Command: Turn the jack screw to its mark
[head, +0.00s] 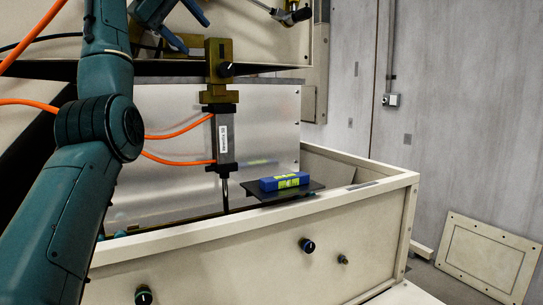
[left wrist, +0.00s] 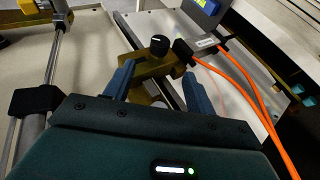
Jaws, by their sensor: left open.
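A black knob (head: 225,69) sits on a brass bracket (head: 218,50) above a grey labelled cylinder (head: 226,135); I take it as the jack screw's knob, but no mark on it can be read. A thin rod runs down from the cylinder beside a dark plate (head: 268,195) carrying a blue level (head: 285,181) with a yellow-green vial. My left gripper (head: 188,25) is open, up and left of the knob in the head view. In the left wrist view, the knob (left wrist: 159,45) shows just beyond and between the open blue fingers (left wrist: 157,72), apparently untouched. My right gripper is out of view.
A cream hopper wall (head: 250,250) with dark knobs (head: 307,245) stands in front. Orange hoses (head: 180,131) run to the cylinder, close beside the bracket. A metal rod with black clamps (left wrist: 55,55) lies left in the left wrist view. A panel (head: 487,255) leans at right.

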